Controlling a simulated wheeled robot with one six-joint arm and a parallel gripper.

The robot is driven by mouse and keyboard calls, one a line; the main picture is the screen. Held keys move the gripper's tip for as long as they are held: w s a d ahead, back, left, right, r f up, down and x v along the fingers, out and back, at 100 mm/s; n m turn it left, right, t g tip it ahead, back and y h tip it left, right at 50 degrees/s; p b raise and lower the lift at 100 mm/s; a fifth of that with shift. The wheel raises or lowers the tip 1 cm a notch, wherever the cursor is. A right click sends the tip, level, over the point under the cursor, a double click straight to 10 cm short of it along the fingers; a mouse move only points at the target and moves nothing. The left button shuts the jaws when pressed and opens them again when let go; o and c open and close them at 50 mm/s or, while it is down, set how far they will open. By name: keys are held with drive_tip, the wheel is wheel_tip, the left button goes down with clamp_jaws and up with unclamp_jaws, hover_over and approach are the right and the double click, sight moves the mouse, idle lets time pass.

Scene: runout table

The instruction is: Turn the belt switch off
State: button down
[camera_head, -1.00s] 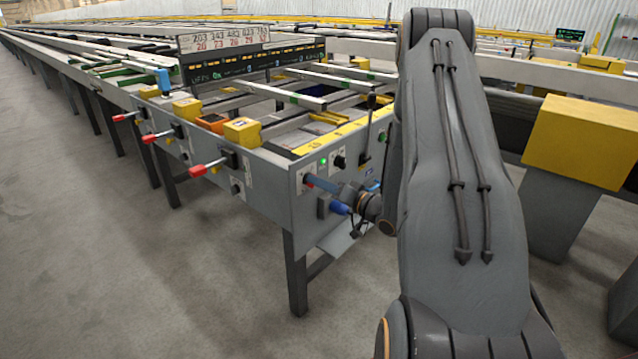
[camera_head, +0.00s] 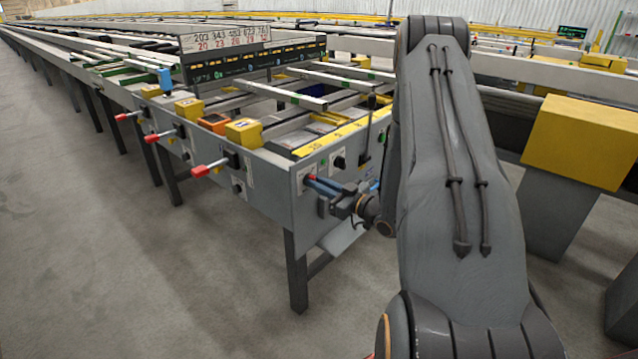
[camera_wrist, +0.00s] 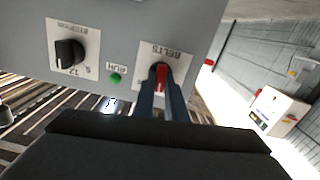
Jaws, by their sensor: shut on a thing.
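The belt switch is a red lever (camera_wrist: 161,76) on a white plate (camera_wrist: 147,54) marked BELTS, which reads upside down in the wrist view. In the head view, the red lever (camera_head: 311,178) shows just past my fingertips on the table's end panel. My gripper (camera_wrist: 162,88) is shut on the lever, with one dark blue finger on each side of it. It also shows in the head view (camera_head: 316,183), reaching the panel from the right. The fingers hide part of the lever. A green RUN lamp (camera_wrist: 115,78) sits beside the plate.
A black knob (camera_wrist: 68,52) is on the same panel. Several red-tipped levers (camera_head: 210,168) stick out along the table's left side. Yellow boxes (camera_head: 243,131) stand on the table top. A yellow-topped post (camera_head: 582,142) stands at right. The floor at left is clear.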

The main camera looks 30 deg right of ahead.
drive_tip(key=shift+a+n, duration=0.1)
drive_tip(key=shift+n, duration=3.6)
drive_tip(key=c, duration=1.8)
unclamp_jaws()
drive_tip(key=shift+s, duration=0.1)
drive_tip(key=v, duration=0.7)
drive_tip(key=shift+s, duration=0.3)
